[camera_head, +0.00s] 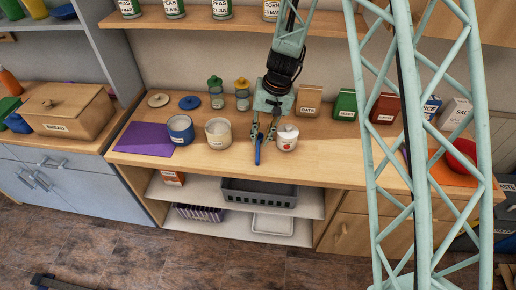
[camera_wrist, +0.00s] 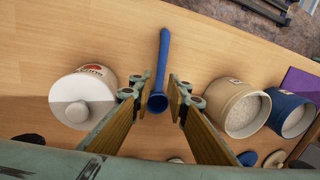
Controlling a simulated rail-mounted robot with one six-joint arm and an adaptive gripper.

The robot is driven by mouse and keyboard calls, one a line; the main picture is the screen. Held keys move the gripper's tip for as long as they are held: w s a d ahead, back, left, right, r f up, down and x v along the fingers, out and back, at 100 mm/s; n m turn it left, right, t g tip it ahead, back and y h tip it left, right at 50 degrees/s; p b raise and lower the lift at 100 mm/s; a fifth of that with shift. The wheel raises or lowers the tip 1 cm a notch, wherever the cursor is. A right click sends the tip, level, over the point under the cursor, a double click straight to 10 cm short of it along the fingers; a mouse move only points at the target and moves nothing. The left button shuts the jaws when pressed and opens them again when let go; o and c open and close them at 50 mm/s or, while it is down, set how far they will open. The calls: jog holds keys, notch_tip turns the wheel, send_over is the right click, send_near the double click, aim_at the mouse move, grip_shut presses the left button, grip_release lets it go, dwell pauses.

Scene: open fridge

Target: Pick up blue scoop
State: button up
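The blue scoop (camera_head: 257,152) lies on the wooden counter (camera_head: 330,165). In the wrist view the blue scoop (camera_wrist: 161,65) has its long handle pointing up the picture and its round end low, between my fingers. My gripper (camera_head: 264,136) is over it in the head view. In the wrist view my gripper (camera_wrist: 159,95) is open, with a finger on each side of the scoop and a gap to each. I cannot tell how far the fingertips are above the counter.
A white lidded pot (camera_head: 287,138) stands close on the right of my gripper. A cream canister (camera_head: 218,134) and a blue canister (camera_head: 181,130) stand on the left, beside a purple mat (camera_head: 145,139). Jars and boxes line the back. The counter's front strip is clear.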

aim_at(258, 145)
jog(key=shift+a+f, duration=0.15)
jog(key=shift+f, duration=0.6)
jog(key=shift+a+f, duration=0.15)
jog(key=shift+f, duration=0.6)
grip_shut()
